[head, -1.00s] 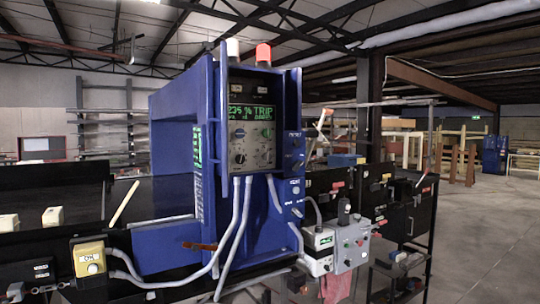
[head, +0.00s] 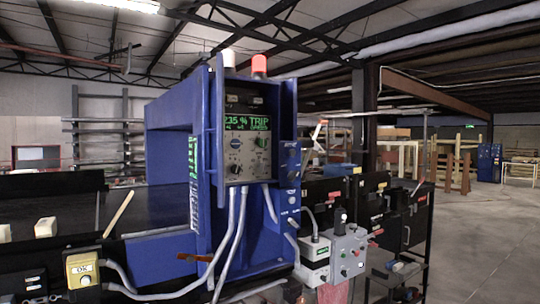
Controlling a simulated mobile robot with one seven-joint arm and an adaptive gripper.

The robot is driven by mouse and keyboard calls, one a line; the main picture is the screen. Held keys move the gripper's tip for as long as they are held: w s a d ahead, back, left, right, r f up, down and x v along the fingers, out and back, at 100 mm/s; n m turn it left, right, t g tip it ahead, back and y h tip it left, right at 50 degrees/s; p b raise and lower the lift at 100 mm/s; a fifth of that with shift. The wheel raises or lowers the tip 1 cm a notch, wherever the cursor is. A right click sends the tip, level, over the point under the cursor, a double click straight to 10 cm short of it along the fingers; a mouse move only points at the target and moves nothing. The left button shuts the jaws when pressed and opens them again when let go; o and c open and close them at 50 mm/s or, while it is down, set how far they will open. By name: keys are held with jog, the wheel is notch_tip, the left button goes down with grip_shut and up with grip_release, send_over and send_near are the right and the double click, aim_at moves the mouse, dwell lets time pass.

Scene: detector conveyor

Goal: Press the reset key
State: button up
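The blue detector housing (head: 170,150) stands over the conveyor. My gripper is not in view.
A yellow box marked OK (head: 82,269) is at the lower left. A grey button box (head: 347,254) and a white box (head: 315,262) stand at the lower right of the housing. Grey conduits (head: 233,235) hang in front. Open floor (head: 480,240) lies to the right.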

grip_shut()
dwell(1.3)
